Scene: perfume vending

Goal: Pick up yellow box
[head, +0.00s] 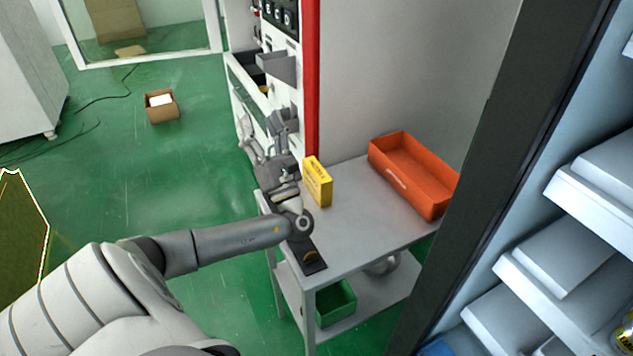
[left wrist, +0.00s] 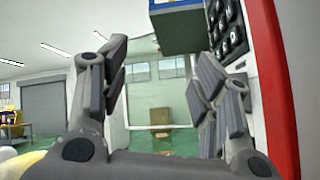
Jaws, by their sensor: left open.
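The yellow box (head: 318,181) stands upright on the grey table (head: 345,235), near its back left corner and close to the vending machine's red edge. My left gripper (head: 265,132) is open with its fingers pointing away toward the vending machine, to the left of and beyond the box. Its wrist is beside the box, and the box is not between the fingers. In the left wrist view the open fingers (left wrist: 158,85) show with an empty gap. The yellow box cannot be made out there. My right gripper is not in view.
An orange bin (head: 412,175) sits at the right of the table, and a green bin (head: 336,303) is on the lower shelf. The vending machine's red edge (head: 311,80) rises behind the box. A grey tray (head: 277,66) juts from the machine. Shelves (head: 560,260) stand at right.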

